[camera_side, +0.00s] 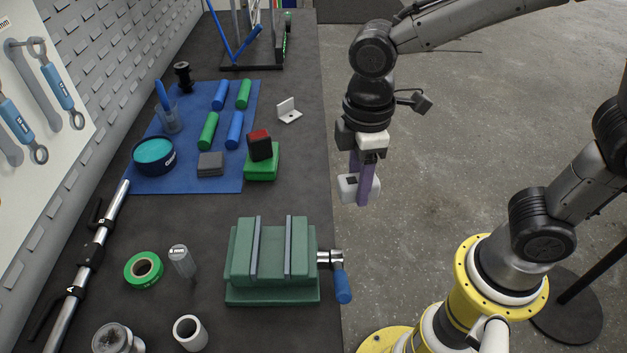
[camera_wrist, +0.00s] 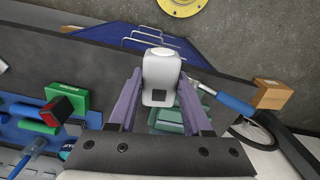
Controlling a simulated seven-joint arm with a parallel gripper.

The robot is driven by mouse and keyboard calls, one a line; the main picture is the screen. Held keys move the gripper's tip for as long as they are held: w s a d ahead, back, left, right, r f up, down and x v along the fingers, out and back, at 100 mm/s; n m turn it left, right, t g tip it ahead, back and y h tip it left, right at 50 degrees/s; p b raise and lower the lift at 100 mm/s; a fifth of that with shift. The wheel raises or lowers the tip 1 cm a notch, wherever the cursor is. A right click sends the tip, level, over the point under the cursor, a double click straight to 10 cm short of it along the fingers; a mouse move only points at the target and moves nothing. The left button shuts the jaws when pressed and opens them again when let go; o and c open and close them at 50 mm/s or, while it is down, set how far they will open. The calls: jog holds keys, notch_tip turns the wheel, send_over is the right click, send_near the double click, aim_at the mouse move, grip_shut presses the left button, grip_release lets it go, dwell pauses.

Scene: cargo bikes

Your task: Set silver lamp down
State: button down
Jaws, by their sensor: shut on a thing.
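The silver lamp (camera_wrist: 160,80) is a small rounded pale block with a white top, between the purple fingers of my gripper (camera_wrist: 158,104) in the wrist view. In the side view it shows as a whitish block (camera_side: 347,189) at the fingertips. My gripper (camera_side: 361,187) is shut on it and points downward. It holds the lamp in the air, apart from any surface, and in the side view it appears beyond the right edge of the dark bench (camera_side: 215,215). The fingers hide part of the lamp.
A green vise (camera_side: 268,260) with a blue handle stands at the bench's right edge. A red-and-black lamp (camera_side: 260,146) sits on a green box (camera_side: 262,163). A blue mat (camera_side: 235,95) carries rolls and a teal tin. Bare bench lies between mat and vise.

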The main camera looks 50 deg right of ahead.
jog(key=shift+s+r, duration=0.1)
jog(key=shift+s, duration=0.05)
jog(key=shift+r, duration=0.2)
jog(key=w+a+r+m, duration=0.1)
jog(key=w+a+r, duration=0.2)
jog(key=w, duration=0.3)
jog(key=m, duration=0.1)
send_over(195, 206)
jog(key=s, duration=0.1)
jog(key=f, duration=1.1)
jog(key=shift+d+f, duration=0.25)
jog(key=shift+f, duration=0.1)
jog(key=shift+w+a+f, duration=0.25)
jog(key=shift+w+f, duration=0.25)
jog(key=shift+f, duration=1.7)
jog(key=shift+f, duration=0.15)
